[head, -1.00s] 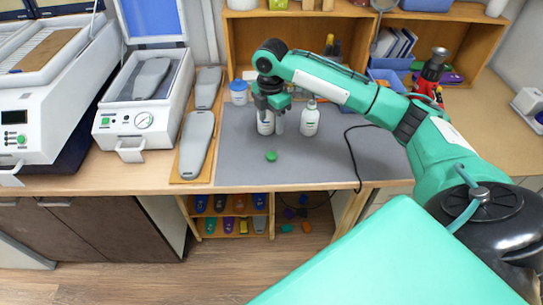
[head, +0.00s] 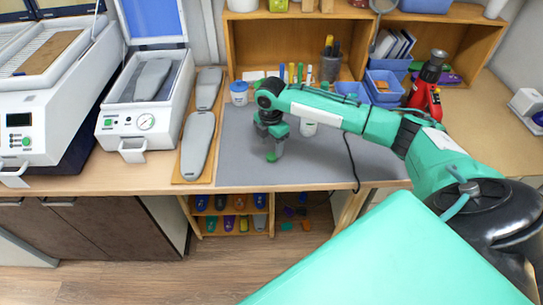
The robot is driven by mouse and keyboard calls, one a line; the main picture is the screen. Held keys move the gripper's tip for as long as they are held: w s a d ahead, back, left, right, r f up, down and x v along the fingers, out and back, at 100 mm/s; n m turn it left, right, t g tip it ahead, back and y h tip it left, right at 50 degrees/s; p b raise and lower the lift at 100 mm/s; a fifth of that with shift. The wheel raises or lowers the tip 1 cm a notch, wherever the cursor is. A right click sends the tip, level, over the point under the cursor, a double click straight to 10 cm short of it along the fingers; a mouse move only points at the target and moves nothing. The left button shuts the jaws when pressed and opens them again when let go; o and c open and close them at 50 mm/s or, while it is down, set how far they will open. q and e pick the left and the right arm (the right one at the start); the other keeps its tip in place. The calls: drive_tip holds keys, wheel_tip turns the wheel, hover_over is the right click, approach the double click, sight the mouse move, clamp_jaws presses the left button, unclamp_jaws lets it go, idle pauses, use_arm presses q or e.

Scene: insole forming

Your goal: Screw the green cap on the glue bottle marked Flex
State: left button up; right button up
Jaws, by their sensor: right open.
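The small green cap (head: 271,158) lies on the grey mat (head: 235,172) near its front left part. My right gripper (head: 273,152) is open and points down right at the cap, with its fingers close to it; I cannot tell whether they touch it. A white bottle (head: 309,129) stands behind and to the right, its upper part covered by my right arm. Any second bottle behind the gripper is hidden. The Flex marking cannot be read. My left gripper is not in view.
Grey insole forms (head: 198,145) lie on a wooden board left of the mat. A white press (head: 145,122) stands further left. A blue-lidded jar (head: 239,92) stands at the back. A red tool (head: 425,95) stands at the back right. A black cable (head: 351,160) crosses the mat.

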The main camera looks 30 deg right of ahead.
sight(271, 156)
wheel_tip(271, 156, down, 4)
drive_tip(key=shift+s+r+p, duration=0.15)
drive_tip(key=shift+r+p, duration=0.1)
drive_tip(key=shift+p, duration=0.5)
drive_tip(key=shift+f, duration=0.45)
drive_tip(key=c, duration=1.1)
